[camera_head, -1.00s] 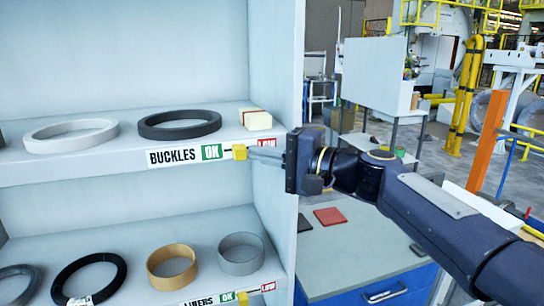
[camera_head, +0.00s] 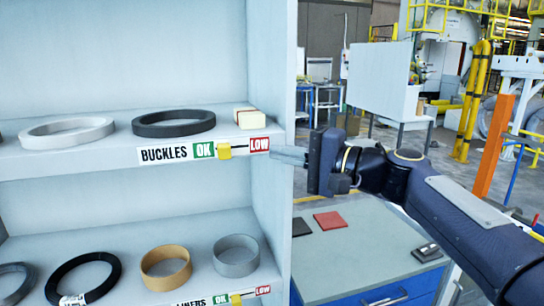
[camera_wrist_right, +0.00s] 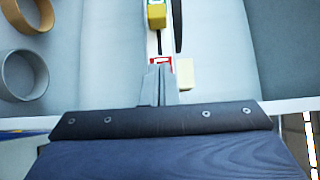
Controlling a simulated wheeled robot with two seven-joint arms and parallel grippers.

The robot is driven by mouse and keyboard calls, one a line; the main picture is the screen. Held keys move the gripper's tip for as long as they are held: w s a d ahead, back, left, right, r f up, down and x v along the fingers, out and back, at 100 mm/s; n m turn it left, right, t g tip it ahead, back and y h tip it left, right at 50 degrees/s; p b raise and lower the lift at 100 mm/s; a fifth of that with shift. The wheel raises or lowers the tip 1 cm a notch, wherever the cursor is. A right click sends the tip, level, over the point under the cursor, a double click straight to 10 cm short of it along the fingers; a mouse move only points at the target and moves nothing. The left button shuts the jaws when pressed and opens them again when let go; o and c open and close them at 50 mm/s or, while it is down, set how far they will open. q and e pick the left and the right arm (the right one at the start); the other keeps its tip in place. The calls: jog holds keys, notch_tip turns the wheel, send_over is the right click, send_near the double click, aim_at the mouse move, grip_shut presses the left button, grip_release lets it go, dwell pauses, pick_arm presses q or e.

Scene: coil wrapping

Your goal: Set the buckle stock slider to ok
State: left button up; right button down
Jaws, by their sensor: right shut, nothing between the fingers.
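The buckle stock slider (camera_head: 224,152) is a yellow block on the BUCKLES label strip (camera_head: 166,154) on the upper shelf's front edge. It stands beside the right edge of the green OK mark (camera_head: 204,151), with a bare line between it and the red LOW mark (camera_head: 260,145). The slider also shows at the top of the right wrist view (camera_wrist_right: 156,15). My right gripper (camera_head: 287,155) is shut and empty, just right of the LOW mark and apart from the slider. In the right wrist view its fingers (camera_wrist_right: 158,85) overlap the LOW mark. My left gripper is out of view.
The upper shelf holds a white ring (camera_head: 67,132), a black ring (camera_head: 174,123) and a cream block (camera_head: 249,118). The lower shelf holds several rings and a LINERS slider (camera_head: 236,299). A grey-topped bench (camera_head: 370,240) stands right of the shelf.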

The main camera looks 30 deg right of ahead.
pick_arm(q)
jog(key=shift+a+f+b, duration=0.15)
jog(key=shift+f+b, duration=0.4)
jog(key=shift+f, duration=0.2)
pick_arm(e)
jog(key=v, duration=0.7)
jog(key=shift+a, duration=0.15)
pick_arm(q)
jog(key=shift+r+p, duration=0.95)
pick_arm(e)
jog(key=s+a+f+n+g+h, duration=0.2)
jog(key=s+a+f+n+g, duration=0.1)
jog(key=f, duration=0.7)
jog(key=s+a+f+n+g+h, duration=0.1)
jog(key=s+a+f+n+g, duration=0.2)
jog(key=f, duration=0.8)
jog(key=s+a+f+n+g+h, duration=0.2)
jog(key=s+a+f+n+g, duration=0.1)
jog(key=s+a+f, duration=0.3)
notch_tip(320, 180, down, 4)
jog(key=shift+s+f+n+h, duration=0.2)
jog(key=shift+s+n+h, duration=0.15)
jog(key=shift+s, duration=0.9)
jog(key=shift+a, duration=0.1)
